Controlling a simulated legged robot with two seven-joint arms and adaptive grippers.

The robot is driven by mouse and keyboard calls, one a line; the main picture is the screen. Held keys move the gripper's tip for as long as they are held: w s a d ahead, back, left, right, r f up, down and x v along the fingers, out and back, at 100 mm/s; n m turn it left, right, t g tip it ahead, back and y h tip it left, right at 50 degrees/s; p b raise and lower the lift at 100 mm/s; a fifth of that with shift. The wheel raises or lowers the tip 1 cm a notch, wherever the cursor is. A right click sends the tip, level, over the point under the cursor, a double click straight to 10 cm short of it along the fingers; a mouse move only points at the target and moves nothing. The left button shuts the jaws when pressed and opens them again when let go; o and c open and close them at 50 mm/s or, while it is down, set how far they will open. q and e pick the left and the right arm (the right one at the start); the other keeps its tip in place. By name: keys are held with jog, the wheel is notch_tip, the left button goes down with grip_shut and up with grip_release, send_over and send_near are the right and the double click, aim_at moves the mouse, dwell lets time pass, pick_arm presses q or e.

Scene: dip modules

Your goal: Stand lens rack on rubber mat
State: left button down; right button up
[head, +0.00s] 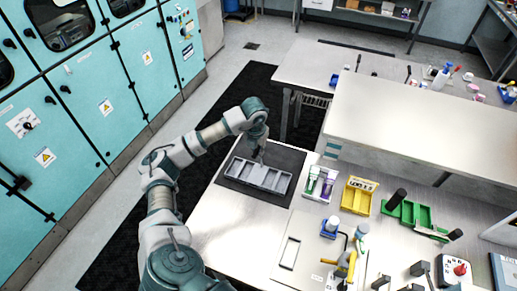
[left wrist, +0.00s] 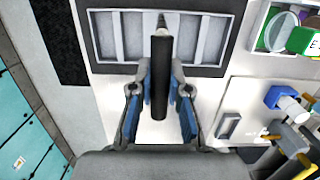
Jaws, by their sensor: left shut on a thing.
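The lens rack is a grey tray with several compartments (head: 272,181). It lies level over the dark rubber mat (head: 290,157) at the left end of the bench; I cannot tell whether it touches the mat or is slightly above it. In the left wrist view the rack (left wrist: 105,38) fills the top, with a dark band of mat around it. The post hides part of the middle compartments. My right gripper is not in view.
A white holder with vials (head: 319,184), a yellow bin (head: 357,196) and a green bin (head: 410,214) stand to the right. Several tools and a blue holder (head: 331,228) are nearer. The bench (head: 235,220) is bare in front of the mat. A raised shelf (head: 420,120) stands behind.

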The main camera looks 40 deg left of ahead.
pick_arm(q)
jog(key=shift+a, duration=0.3)
jog(key=c, duration=1.1)
grip_release()
jog(key=shift+a+f, duration=0.15)
jog(key=shift+a, duration=0.05)
jog(key=shift+d, duration=0.3)
jog(key=shift+d+r, duration=0.4)
jog(key=r, duration=0.4)
jog(key=shift+s+r+b, duration=0.15)
jog(key=shift+s+b, duration=0.1)
jog(key=shift+b, duration=0.05)
jog(key=r, duration=0.4)
jog(key=s+r, duration=0.1)
jog(key=r, duration=0.1)
jog(key=shift+a+r, duration=0.1)
jog(key=shift+a, duration=0.15)
jog(key=shift+s+d+r+p, duration=0.1)
jog(key=shift+d+r+p, duration=0.25)
jog(key=shift+d+r, duration=0.15)
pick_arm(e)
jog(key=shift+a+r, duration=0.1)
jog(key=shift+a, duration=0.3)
